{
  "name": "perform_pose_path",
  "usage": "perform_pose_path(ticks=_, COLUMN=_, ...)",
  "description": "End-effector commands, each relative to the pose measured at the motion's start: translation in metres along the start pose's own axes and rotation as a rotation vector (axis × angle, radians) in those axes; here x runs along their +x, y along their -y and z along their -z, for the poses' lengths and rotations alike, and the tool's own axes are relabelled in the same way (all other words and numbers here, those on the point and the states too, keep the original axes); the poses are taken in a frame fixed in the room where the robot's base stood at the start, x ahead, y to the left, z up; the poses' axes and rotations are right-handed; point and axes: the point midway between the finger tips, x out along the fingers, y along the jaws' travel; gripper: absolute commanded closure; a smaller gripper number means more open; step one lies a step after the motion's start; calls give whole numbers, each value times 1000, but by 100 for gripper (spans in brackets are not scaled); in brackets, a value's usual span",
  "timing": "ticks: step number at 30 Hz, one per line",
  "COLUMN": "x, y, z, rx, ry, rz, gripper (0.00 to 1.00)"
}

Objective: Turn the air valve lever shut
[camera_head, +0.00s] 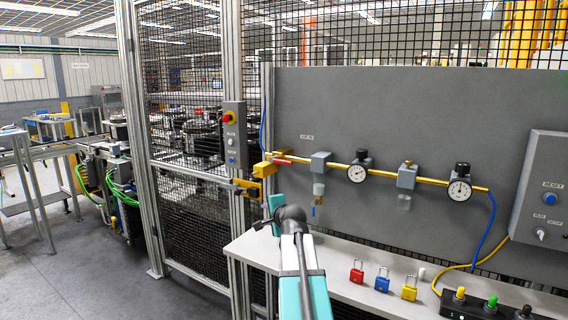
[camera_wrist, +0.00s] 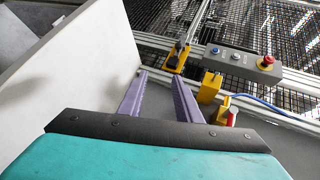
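The air valve's red lever (camera_head: 290,158) is at the left end of the brass pipe (camera_head: 330,164) on the grey panel. In the head view it lies roughly along the pipe. It also shows in the wrist view as a red handle (camera_wrist: 232,117) beside brass fittings, to the right of my fingers. My gripper (camera_wrist: 160,84) is open, its two purple fingers apart with nothing between them. The lever is outside the fingers and not touched.
Yellow latch blocks (camera_head: 265,169) and a button box (camera_head: 235,135) sit on the fence post left of the lever. Gauges (camera_head: 357,172) and regulators (camera_head: 320,162) line the pipe. Padlocks (camera_head: 357,271) stand on the bench (camera_head: 330,262) below. A blue hose (camera_wrist: 255,101) runs near the valve.

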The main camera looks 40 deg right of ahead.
Motion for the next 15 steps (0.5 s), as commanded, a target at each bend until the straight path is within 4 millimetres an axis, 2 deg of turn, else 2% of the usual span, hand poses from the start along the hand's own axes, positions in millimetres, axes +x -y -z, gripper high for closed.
perform_pose_path(ticks=1, x=-12, y=25, z=16, rx=29, ry=-21, rz=39, gripper=69)
perform_pose_path(ticks=6, x=-50, y=90, z=59, rx=122, ry=-76, rz=155, gripper=69)
perform_pose_path(ticks=10, x=-74, y=122, z=80, rx=172, ry=-99, rz=218, gripper=69)
perform_pose_path(ticks=15, x=-88, y=141, z=92, rx=201, ry=-113, rz=257, gripper=69)
